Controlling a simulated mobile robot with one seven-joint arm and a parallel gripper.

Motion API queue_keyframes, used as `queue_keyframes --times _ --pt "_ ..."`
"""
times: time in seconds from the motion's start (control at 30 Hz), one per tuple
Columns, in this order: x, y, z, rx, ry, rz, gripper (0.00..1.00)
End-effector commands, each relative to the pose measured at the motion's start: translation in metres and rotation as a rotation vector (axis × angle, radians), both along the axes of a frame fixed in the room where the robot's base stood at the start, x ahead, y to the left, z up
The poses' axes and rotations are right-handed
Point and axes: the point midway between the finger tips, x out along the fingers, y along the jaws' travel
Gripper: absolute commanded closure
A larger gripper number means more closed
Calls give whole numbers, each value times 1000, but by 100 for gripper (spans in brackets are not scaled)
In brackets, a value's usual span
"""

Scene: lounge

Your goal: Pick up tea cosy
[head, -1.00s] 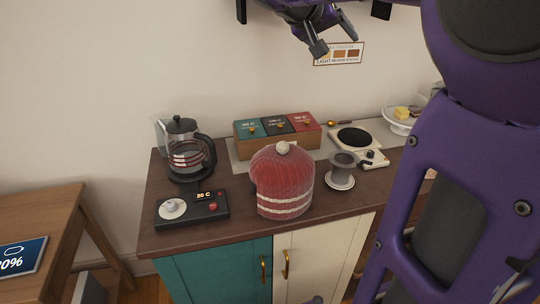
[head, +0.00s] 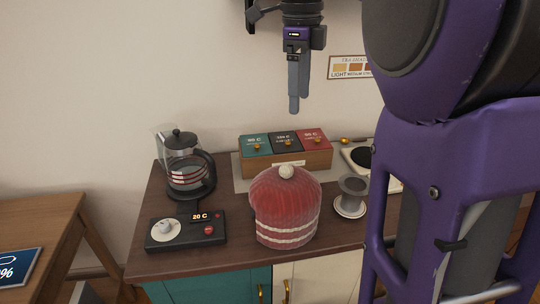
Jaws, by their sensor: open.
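The tea cosy (head: 284,207) is a red ribbed knitted dome with white bands near its base and a cream pompom on top. It stands upright near the front edge of the dark wooden counter (head: 150,258). My gripper (head: 294,108) hangs in the air above and, in the picture, a little right of the pompom, with its fingers pointing down. It is open and holds nothing. The fingers are seen nearly edge-on and overlap, so the gap between them hardly shows. It is apart from the cosy. Whatever is under the cosy is hidden.
A glass kettle (head: 186,165) and a black control box (head: 186,230) stand left of the cosy. A wooden tea box (head: 285,158) stands behind it. A grey strainer on a white saucer (head: 350,207) is close on the right. My arm covers the counter's right part.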

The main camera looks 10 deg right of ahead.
Motion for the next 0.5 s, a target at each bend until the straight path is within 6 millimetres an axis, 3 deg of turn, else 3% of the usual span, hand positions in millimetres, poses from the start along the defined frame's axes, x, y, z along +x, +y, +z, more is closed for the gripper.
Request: queue_keyframes --times 0.17,0.5 --pt "-1 8 -14 40 13 -43 24" --pt "-1 8 -88 37 14 -40 24"
